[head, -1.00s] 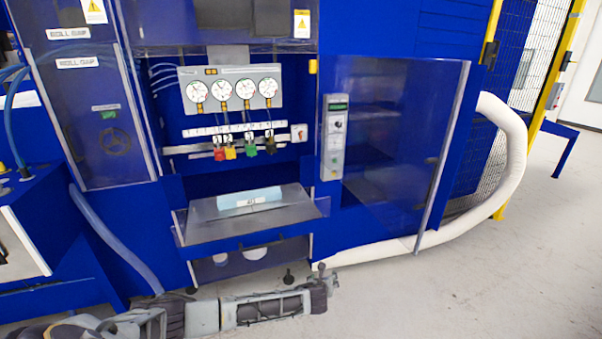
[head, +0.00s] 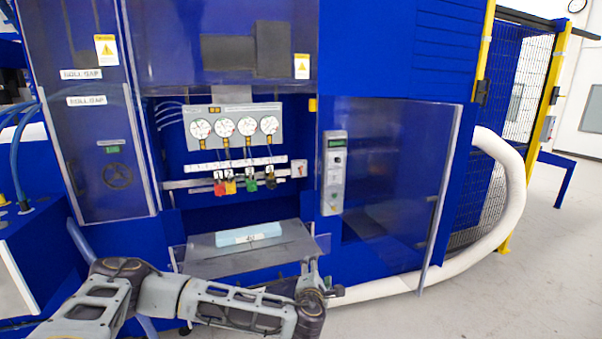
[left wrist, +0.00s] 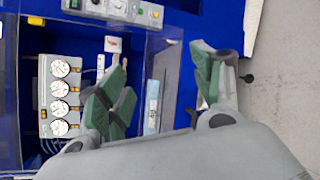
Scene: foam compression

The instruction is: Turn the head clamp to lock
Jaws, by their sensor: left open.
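No part is clearly marked as the head clamp. The candidates in the head view are a row of numbered red, yellow, green and black handles (head: 234,184) below the gauges, and a small grey switch box (head: 298,169) to their right. My left gripper (head: 318,272) is at the front right of the machine's shelf, below and to the right of the handles. In the left wrist view its green-padded fingers (left wrist: 158,85) are spread apart with nothing between them. The switch box (left wrist: 112,44) also shows there, beyond the left finger. My right gripper is not in view.
A grey shelf (head: 210,262) holding a light blue block (head: 248,236) juts out below the handles. A control box (head: 334,172) with buttons stands right of the opening, beside a clear door (head: 390,200). A white hose (head: 512,180) curves at the right.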

